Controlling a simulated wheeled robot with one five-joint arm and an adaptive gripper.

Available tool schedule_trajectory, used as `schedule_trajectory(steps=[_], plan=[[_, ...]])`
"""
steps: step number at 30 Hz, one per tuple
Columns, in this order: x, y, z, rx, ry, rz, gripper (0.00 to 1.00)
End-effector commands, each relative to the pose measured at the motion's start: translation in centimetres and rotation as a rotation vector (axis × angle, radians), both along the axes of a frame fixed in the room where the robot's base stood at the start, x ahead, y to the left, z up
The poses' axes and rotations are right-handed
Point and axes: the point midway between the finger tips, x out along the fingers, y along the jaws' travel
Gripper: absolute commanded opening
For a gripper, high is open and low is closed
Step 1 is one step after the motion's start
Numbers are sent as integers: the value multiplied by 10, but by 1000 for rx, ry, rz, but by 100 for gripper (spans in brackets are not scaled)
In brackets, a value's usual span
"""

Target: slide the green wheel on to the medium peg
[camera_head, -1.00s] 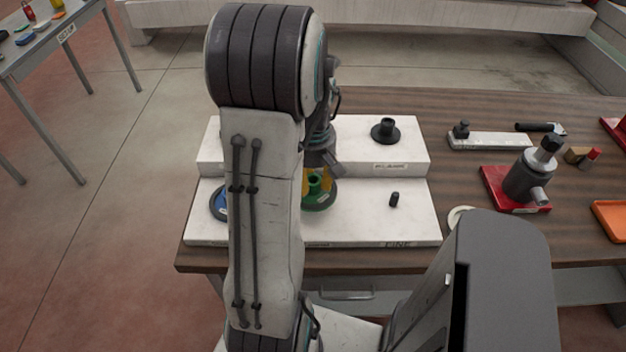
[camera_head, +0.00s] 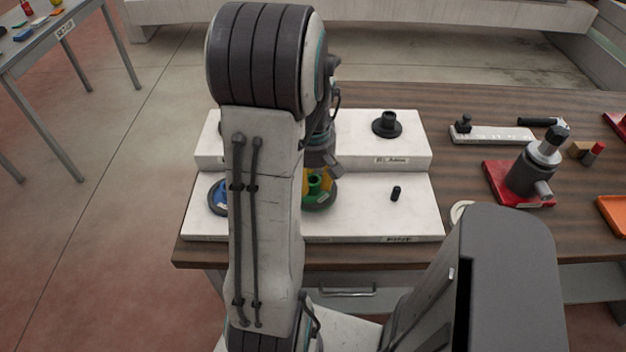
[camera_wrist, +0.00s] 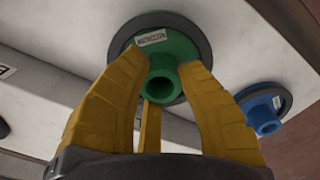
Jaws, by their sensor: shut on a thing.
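The green wheel (camera_head: 319,194) has a dark rim and a hollow green hub. It is at the front step of the white stand (camera_head: 345,225), partly hidden by my arm in the head view. In the wrist view, the green wheel (camera_wrist: 172,55) fills the upper middle. My gripper (camera_wrist: 165,75) has yellow fingers shut around its hub. I cannot tell whether a peg is inside the wheel. A short black peg (camera_head: 396,193) stands bare on the right of the front step. I cannot tell which peg is the medium one.
A blue wheel (camera_wrist: 264,108) sits beside the green one. A black flanged piece (camera_head: 387,124) stands on the rear step. To the right are a red-based machine (camera_head: 530,170), a white bar (camera_head: 492,135) and an orange tray (camera_head: 613,214).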

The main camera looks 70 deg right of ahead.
Motion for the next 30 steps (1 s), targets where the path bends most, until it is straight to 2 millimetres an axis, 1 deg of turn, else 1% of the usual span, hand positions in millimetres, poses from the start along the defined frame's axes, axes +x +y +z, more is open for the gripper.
schedule_trajectory(steps=[30], plan=[[0, 0, -23, -1, 0, 0, 0]])
